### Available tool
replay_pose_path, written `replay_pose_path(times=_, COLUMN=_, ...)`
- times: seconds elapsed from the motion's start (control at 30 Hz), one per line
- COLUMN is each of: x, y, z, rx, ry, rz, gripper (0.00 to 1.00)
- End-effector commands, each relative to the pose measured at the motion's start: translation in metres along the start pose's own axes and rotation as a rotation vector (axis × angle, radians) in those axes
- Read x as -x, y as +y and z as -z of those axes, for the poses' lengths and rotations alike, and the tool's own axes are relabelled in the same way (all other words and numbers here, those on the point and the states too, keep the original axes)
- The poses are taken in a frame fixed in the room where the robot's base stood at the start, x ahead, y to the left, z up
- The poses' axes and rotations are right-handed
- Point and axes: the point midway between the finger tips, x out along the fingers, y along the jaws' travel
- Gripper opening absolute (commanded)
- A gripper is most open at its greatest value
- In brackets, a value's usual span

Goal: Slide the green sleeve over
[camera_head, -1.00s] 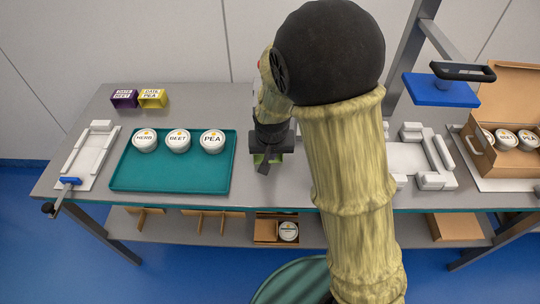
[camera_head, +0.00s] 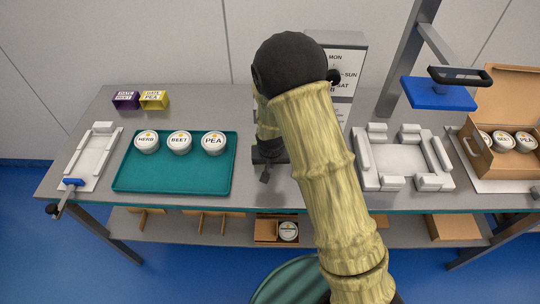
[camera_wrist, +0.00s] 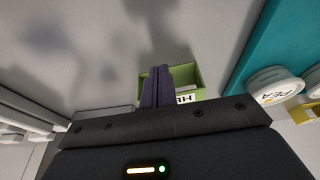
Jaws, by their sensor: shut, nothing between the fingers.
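The green sleeve (camera_wrist: 184,74) shows in the wrist view as an open box shape with a white label, partly covered by my fingers. My gripper (camera_wrist: 160,72) is shut and empty, its dark fingers overlapping the sleeve's left part; I cannot tell whether they touch it. In the head view my gripper (camera_head: 266,176) is low over the bench, right of the teal tray (camera_head: 170,184), and the green sleeve is hidden there. White-lidded tubs marked HERB (camera_head: 146,140), BEET (camera_head: 180,142) and PEA (camera_head: 214,142) stand in a row on the tray.
A purple sleeve (camera_head: 125,99) and a yellow sleeve (camera_head: 154,99) lie behind the tray. A white clamp fixture (camera_head: 90,158) is at left, another white fixture (camera_head: 398,158) at right. A day-marked panel (camera_head: 345,75) stands behind my arm. A cardboard box (camera_head: 490,158) holds tubs at far right.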

Motion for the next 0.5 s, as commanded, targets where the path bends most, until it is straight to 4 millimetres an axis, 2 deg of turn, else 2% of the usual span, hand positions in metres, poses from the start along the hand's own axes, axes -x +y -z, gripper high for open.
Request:
replay_pose_path(times=0.03, x=0.001, y=0.0, z=0.008, rx=-0.001, ry=-0.001, rz=0.0, gripper=0.0)
replay_pose_path(times=0.2, x=-0.005, y=0.0, z=0.021, rx=0.0, ry=-0.002, rz=0.0, gripper=0.0)
replay_pose_path(times=0.5, x=-0.006, y=-0.001, z=0.022, rx=0.002, ry=-0.002, rz=0.001, gripper=0.0)
